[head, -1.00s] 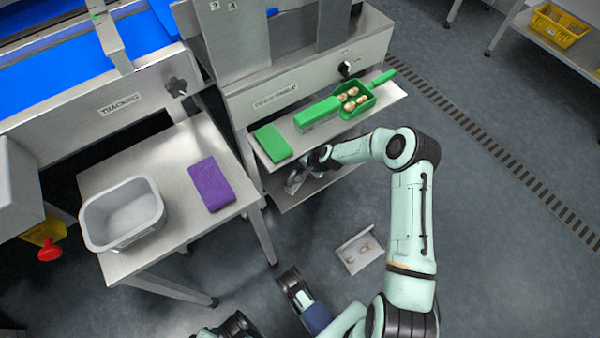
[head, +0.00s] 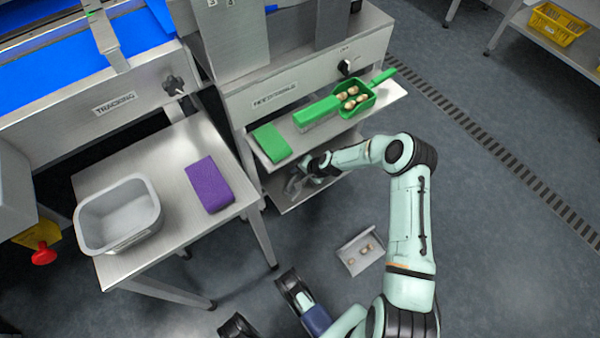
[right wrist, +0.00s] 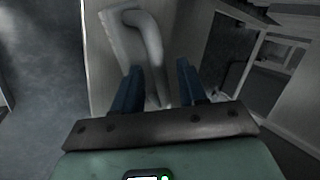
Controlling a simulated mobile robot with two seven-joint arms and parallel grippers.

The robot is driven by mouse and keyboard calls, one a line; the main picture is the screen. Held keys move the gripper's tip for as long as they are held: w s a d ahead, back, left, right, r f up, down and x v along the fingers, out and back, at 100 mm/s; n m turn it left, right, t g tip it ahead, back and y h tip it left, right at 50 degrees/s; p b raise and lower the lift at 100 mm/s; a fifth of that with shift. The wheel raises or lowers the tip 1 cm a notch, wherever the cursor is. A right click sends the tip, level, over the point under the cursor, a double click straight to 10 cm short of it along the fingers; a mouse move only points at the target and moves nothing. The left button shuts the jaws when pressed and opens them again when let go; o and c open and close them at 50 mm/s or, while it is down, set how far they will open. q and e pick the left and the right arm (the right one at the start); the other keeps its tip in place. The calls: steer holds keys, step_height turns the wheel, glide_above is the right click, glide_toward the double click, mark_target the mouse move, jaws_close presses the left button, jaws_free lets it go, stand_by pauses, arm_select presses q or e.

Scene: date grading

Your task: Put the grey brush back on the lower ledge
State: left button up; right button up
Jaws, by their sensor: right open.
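The grey brush (right wrist: 150,48) lies on the lower ledge (right wrist: 188,30), its bent grey shape showing just beyond my fingertips in the right wrist view. In the head view it is a small grey shape (head: 294,185) on the lower ledge (head: 287,205), partly hidden by my right gripper (head: 305,177). My right gripper also shows in the right wrist view (right wrist: 160,82), with its two blue fingers apart.
The upper ledge (head: 385,108) above my right gripper holds a green pad (head: 271,143), a green-topped brush (head: 317,112) and a green scoop (head: 370,97) with dates. A side table at left carries a grey tub (head: 118,240) and a purple pad (head: 208,184). A dustpan-like tray (head: 361,252) lies on the floor.

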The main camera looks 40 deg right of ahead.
steer(key=p+v, duration=0.4)
steer(key=v, duration=0.8)
steer(key=s+a+f+n+g+y, duration=0.1)
steer(key=s+a+f+n, duration=0.15)
steer(key=a, duration=0.45)
steer(key=s+a+f+n+g, duration=0.1)
steer(key=s+a+f+n, duration=0.2)
steer(key=a, duration=0.4)
arm_select(q)
steer(key=w+d+r+t, duration=0.1)
steer(key=w+d+r, duration=0.1)
steer(key=w+r, duration=0.2)
step_height(320, 180, up, 3)
steer(key=shift+w+f+m+t, duration=0.1)
steer(key=shift+w+m+t, duration=0.05)
steer(key=shift+m+t, duration=0.2)
arm_select(e)
steer(key=s+a+f+n+g, duration=0.2)
steer(key=s+a+n, duration=0.2)
steer(key=s+a, duration=0.4)
steer(key=s, duration=0.4)
steer(key=shift+f+h, duration=0.3)
steer(key=shift+f, duration=0.1)
steer(key=shift+a+n, duration=0.15)
steer(key=shift+n, duration=0.1)
